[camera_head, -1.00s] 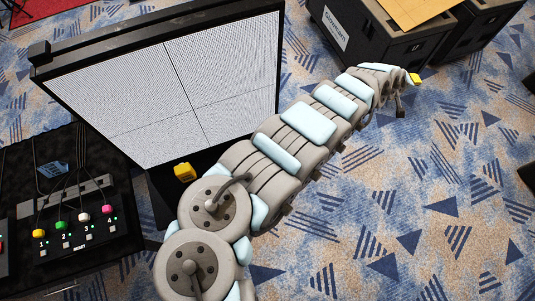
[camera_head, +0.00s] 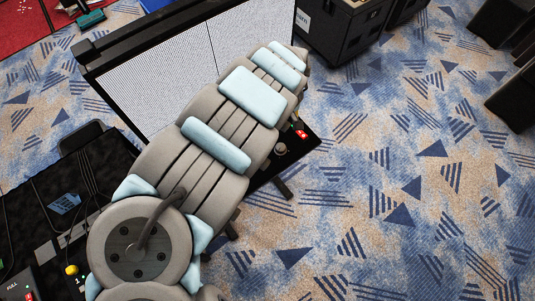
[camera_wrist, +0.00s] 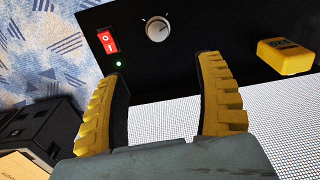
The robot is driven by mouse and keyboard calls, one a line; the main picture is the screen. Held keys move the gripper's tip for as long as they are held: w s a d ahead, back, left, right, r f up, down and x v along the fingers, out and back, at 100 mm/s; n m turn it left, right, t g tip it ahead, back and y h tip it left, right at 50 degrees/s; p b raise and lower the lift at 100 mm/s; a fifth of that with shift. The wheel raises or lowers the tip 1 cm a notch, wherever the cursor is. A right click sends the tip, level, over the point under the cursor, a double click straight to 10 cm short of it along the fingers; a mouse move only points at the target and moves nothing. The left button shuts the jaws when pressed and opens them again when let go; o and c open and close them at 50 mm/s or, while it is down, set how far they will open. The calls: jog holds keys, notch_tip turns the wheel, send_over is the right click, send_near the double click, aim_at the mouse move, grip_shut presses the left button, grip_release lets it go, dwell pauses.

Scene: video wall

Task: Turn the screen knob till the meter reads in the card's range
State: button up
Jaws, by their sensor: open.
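The knob (camera_wrist: 157,28) is a round light-grey dial on a black panel (camera_wrist: 204,24) along the screen's edge. It also shows in the head view (camera_head: 281,148), just right of my arm. In the wrist view my gripper (camera_wrist: 163,67) is open and empty, with its yellow ribbed fingers apart. The knob lies beyond the fingertips, with a visible gap. The screen (camera_head: 228,40) is lit plain white-grey and partly covered by my arm. I cannot make out the meter's reading or the card's range. In the head view my gripper is hidden.
A red rocker switch (camera_wrist: 107,41) and a small green light (camera_wrist: 119,63) sit left of the knob. A yellow block (camera_wrist: 287,57) stands to the right. Black cases (camera_head: 345,30) stand behind the screen. Patterned carpet (camera_head: 400,200) at right is clear.

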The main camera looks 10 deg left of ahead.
aim_at(281, 147)
jog(key=f+b, duration=0.2)
jog(key=f, duration=0.2)
jog(key=f+b, duration=0.2)
jog(key=f, duration=0.3)
jog(key=f+b, duration=0.3)
jog(key=f, duration=0.2)
jog(key=shift+w+d+f, duration=0.1)
jog(key=shift+d+f, duration=0.15)
jog(key=shift+a+f, duration=0.1)
jog(key=shift+f, duration=1.35)
jog(key=c, duration=1.2)
